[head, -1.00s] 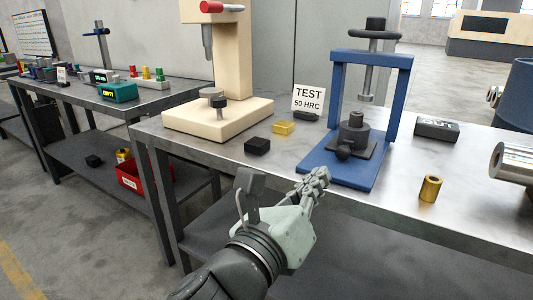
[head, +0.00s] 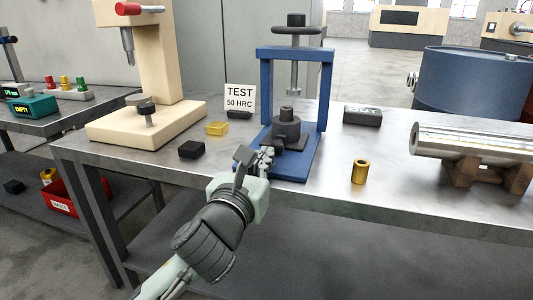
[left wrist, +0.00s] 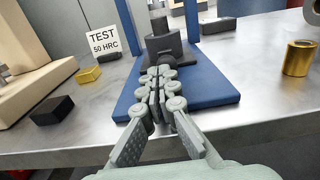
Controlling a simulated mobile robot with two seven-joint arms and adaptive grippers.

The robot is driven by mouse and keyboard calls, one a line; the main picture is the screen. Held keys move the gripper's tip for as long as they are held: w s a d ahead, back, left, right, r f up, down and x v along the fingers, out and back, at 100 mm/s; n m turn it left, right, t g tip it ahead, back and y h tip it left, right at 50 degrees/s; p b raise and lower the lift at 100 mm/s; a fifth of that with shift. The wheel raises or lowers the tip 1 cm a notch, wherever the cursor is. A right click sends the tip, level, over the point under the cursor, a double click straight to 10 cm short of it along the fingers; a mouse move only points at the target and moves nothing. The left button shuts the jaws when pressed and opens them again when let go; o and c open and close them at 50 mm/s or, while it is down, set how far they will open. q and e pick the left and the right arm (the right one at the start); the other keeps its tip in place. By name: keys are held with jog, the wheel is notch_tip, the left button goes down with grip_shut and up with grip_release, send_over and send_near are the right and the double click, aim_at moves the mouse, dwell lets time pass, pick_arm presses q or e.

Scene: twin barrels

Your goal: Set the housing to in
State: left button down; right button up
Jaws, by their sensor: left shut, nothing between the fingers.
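The housing seems to be the dark grey block with a round cylinder (head: 287,130) on the base of the blue press (head: 301,168). It sits under the press's vertical screw (head: 295,76). In the left wrist view the housing (left wrist: 163,45) stands just beyond my fingertips, with a dark knob on its near side partly hidden by them. My left gripper (head: 266,155) is shut and empty at the front left of the press base. It also shows in the left wrist view (left wrist: 160,78), its fingers pointing at the knob. I cannot tell whether they touch it. My right gripper is not in view.
A brass bushing (head: 360,171) stands right of the press. A black block (head: 191,149), a yellow block (head: 217,128) and a TEST 50 HRC sign (head: 240,98) are left of it. A cream hardness tester (head: 155,60) stands further left, a metal cylinder (head: 470,143) at right.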

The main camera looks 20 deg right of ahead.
aim_at(272, 145)
pick_arm(q)
jog(key=shift+x, duration=0.85)
jog(key=shift+w+d, duration=0.1)
jog(key=p+x, duration=0.1)
jog(key=x, duration=0.2)
jog(key=shift+w+d+r, duration=0.1)
jog(key=shift+w+r, duration=0.05)
jog(key=shift+w, duration=0.05)
jog(key=shift+w+d, duration=0.1)
jog(key=shift+w, duration=0.05)
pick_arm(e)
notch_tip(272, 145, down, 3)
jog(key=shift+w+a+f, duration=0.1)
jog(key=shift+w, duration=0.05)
pick_arm(q)
jog(key=shift+p, duration=0.3)
